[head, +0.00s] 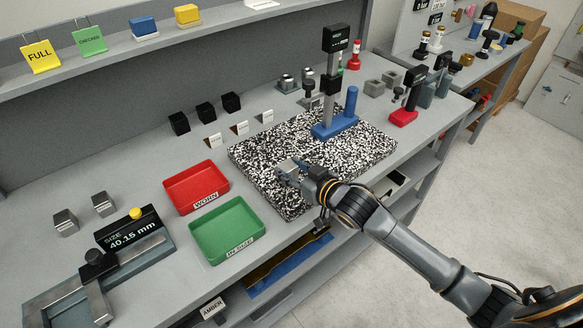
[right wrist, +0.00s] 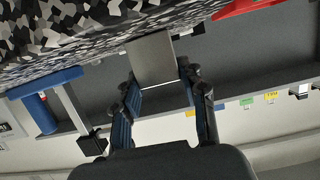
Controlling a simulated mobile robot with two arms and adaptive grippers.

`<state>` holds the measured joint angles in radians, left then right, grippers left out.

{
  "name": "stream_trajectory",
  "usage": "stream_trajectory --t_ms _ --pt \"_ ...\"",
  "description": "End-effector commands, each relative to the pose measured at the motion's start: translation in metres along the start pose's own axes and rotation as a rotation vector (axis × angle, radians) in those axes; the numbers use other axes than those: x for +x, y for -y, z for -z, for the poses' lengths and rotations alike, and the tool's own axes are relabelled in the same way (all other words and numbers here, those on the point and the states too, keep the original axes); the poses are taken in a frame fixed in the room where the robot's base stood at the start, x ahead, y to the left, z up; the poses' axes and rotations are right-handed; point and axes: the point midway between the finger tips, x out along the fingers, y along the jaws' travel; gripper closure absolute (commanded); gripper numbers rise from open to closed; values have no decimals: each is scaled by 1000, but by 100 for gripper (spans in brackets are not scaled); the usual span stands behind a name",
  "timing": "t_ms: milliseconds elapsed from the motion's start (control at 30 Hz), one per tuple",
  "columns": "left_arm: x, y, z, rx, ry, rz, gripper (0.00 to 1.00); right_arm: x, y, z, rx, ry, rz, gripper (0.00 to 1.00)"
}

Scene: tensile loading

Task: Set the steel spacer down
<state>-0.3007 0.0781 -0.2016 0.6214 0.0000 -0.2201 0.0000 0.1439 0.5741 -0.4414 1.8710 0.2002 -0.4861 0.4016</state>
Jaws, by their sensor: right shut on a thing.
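The steel spacer (right wrist: 153,60) is a plain grey block between the fingers of my right gripper (right wrist: 158,84) in the right wrist view. In the head view, my right gripper (head: 288,172) is over the front-left part of the black-and-white speckled plate (head: 255,160). The gripper and arm partly cover the spacer there. The speckled plate fills the top left of the right wrist view (right wrist: 60,28), close to the spacer. I cannot tell whether the spacer touches it. My left gripper is not in view.
A gauge stand with a blue base (head: 335,127) stands on the plate's far side. A red tray (head: 196,187) and a green tray (head: 227,230) lie to the left. A size gauge (head: 130,232) reads 40.15 mm. Two grey blocks (head: 65,222) (head: 103,204) sit behind it.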

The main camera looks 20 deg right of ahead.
Motion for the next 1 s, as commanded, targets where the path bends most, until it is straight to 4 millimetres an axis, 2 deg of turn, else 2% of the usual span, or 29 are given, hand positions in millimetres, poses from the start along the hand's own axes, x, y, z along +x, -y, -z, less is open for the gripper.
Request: stream_trajectory --t_ms 167,200,300,633,733,867,1000 --pt "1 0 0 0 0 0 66 0 0 1 0 -5 0 100" --pt "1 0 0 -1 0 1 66 1 0 -2 0 1 0 56" --pt "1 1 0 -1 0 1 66 0 0 -2 0 1 0 36" --pt "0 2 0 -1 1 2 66 0 0 0 0 0 0 36" --pt "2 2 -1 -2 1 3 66 -5 0 -1 0 1 0 36" --pt "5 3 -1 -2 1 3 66 -25 0 -3 0 3 0 36" --pt "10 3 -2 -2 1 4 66 -57 0 -3 -2 3 0 36"
